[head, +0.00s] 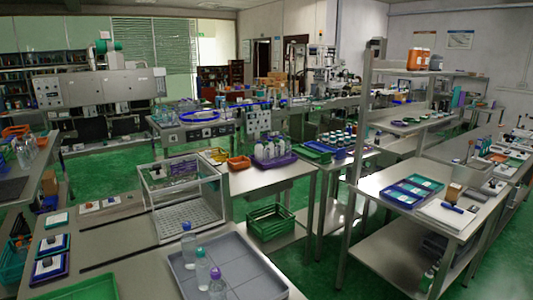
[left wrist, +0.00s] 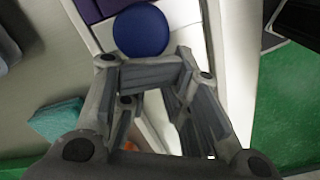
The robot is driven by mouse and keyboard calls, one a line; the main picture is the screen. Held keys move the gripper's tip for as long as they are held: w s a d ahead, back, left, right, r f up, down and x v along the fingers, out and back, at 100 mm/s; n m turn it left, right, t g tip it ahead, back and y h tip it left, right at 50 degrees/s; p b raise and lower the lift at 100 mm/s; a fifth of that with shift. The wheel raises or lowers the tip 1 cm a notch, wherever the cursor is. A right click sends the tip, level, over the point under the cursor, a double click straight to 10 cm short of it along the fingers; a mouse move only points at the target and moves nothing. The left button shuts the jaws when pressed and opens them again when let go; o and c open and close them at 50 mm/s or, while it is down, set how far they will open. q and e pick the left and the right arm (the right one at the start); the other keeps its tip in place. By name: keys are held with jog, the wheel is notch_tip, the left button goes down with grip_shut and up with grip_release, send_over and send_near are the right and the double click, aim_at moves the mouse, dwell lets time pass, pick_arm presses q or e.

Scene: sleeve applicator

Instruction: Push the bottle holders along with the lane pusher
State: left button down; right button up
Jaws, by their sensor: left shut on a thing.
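Neither gripper shows in the head view. In the left wrist view my left gripper (left wrist: 147,62) is shut, with a round blue knob (left wrist: 141,30) right at its fingertips. The knob stands over white and purple parts; I cannot tell whether it belongs to the lane pusher. In the head view a purple holder (head: 274,162) with several bottles stands on a middle table. Clear bottles with a blue cap (head: 188,247), a teal cap (head: 202,269) and a purple cap (head: 217,286) stand in a grey tray (head: 245,262). The lane pusher is not clearly identifiable there.
A clear-walled box with a metal frame (head: 185,200) stands on the near bench. Small boards (head: 50,243) lie at its left. A green crate (head: 270,221) sits low beyond the tray. Blue trays (head: 407,192) lie on the right table. Green floor is open between tables.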

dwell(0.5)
pick_arm(q)
jog(key=shift+w+d+b, duration=0.3)
jog(key=shift+d+b, duration=0.15)
jog(key=shift+d, duration=0.05)
jog(key=shift+r+p, duration=0.75)
jog(key=shift+r, duration=0.1)
notch_tip(320, 180, up, 6)
jog(key=s+a+p, duration=0.1)
jog(key=p, duration=0.3)
jog(key=shift+a+r, duration=0.15)
jog(key=shift+a, duration=0.15)
